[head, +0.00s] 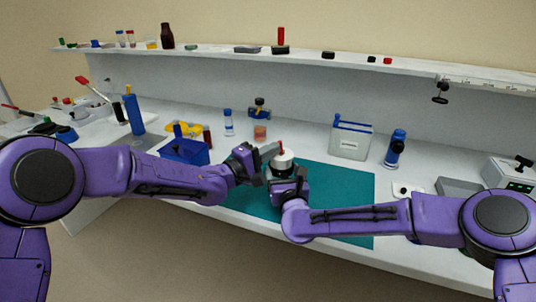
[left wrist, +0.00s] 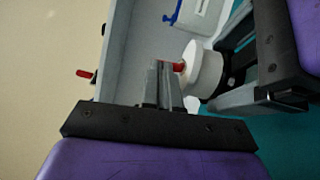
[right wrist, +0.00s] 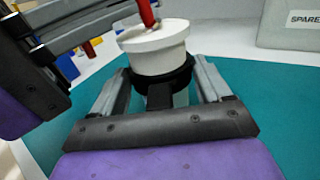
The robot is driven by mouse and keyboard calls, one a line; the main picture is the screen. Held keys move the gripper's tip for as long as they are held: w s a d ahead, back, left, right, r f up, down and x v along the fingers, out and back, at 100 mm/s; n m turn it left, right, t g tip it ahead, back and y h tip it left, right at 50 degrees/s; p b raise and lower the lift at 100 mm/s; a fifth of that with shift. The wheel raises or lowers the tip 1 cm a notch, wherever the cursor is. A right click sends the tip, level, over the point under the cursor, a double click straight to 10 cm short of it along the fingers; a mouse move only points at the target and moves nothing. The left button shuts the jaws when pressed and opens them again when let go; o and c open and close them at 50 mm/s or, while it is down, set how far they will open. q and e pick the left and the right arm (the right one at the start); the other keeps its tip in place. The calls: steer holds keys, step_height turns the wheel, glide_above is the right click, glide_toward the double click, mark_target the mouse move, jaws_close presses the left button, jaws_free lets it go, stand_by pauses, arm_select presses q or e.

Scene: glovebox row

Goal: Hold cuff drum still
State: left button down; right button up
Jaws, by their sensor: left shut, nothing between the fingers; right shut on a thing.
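The cuff drum (head: 283,160), a white cylinder with a black collar, stands on the teal mat (head: 345,195). A red peg (right wrist: 147,12) rises from its top. My right gripper (right wrist: 158,85) is shut on the drum, its fingers on either side of the black collar. My left gripper (head: 268,149) is shut and empty, its fingertips beside the red peg near the drum's top. In the left wrist view the fingertips (left wrist: 166,68) are very close to the peg (left wrist: 179,67); I cannot tell whether they touch. The right gripper hides the drum's lower part in the head view.
A blue box (head: 184,152) stands left of the mat behind my left arm. A shelf (head: 225,53) with small items runs along the back. The mat's right part is clear.

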arm_select(q)
steer(key=m+g+y, duration=0.1)
steer(key=d+r+m+g+y, duration=0.1)
steer(key=shift+w+d+r+g+y, duration=0.1)
steer(key=shift+w+d+g+y, duration=0.05)
steer(key=shift+g+y, duration=0.15)
steer(key=v, duration=1.4)
steer(key=shift+d+r, duration=0.2)
steer(key=shift+r, duration=0.2)
arm_select(e)
steer(key=o, duration=1.1)
